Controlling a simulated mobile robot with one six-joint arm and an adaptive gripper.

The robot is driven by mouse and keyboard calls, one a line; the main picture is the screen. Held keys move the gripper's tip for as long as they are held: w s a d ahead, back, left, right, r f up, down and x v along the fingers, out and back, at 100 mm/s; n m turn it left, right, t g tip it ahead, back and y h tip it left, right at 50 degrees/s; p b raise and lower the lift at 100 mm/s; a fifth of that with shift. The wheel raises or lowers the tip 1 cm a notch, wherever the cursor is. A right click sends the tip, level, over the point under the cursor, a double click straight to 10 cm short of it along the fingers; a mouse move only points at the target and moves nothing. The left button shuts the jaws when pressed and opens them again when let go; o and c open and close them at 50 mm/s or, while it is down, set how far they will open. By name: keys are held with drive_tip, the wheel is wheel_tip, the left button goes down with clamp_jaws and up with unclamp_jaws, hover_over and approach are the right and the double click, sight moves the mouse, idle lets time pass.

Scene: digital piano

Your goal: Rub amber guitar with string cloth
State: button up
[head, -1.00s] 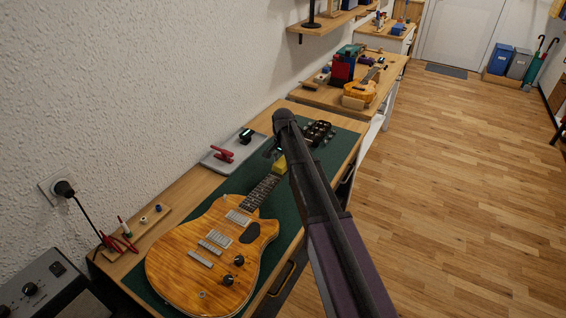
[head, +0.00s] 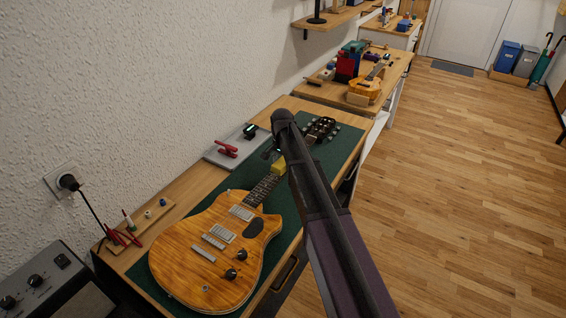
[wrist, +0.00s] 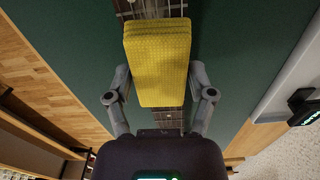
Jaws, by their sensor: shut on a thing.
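The amber guitar (head: 203,251) lies face up on a green mat (head: 137,271), its body near me and its neck pointing away. My gripper (wrist: 159,85) is shut on a yellow textured cloth (wrist: 158,62), which looks folded or block-like. In the wrist view the cloth is over the guitar's neck and hides part of the strings and frets. In the head view the cloth (head: 279,168) shows at the upper neck, partly behind my arm. I cannot tell whether the cloth touches the strings.
A grey tray (head: 215,157) with a red clamp-like tool (head: 228,149) and a dark device (head: 250,131) sits left of the neck. A small wooden holder (head: 140,230) stands by the wall. Another guitar (head: 366,88) lies on the farther bench. Open floor (head: 450,200) is at right.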

sight(277, 168)
drive_tip(key=shift+s+a, duration=0.1)
drive_tip(key=shift+s, duration=0.05)
drive_tip(key=shift+s+a, duration=0.5)
drive_tip(key=shift+s, duration=0.15)
drive_tip(key=shift+s+a, duration=0.45)
drive_tip(key=shift+s, duration=0.2)
drive_tip(key=shift+s, duration=0.1)
drive_tip(key=shift+s+a, duration=0.5)
drive_tip(key=shift+s, duration=0.2)
drive_tip(key=shift+s+a, duration=0.5)
drive_tip(key=shift+s, duration=0.15)
drive_tip(key=shift+s, duration=0.1)
drive_tip(key=shift+s+a+r, duration=0.1)
drive_tip(key=shift+s+a, duration=0.95)
drive_tip(key=shift+s, duration=0.25)
drive_tip(key=shift+r+p, duration=0.15)
drive_tip(key=shift+p, duration=0.15)
wheel_tip(277, 168, up, 6)
drive_tip(key=p, duration=0.5)
drive_tip(key=shift+p, duration=0.4)
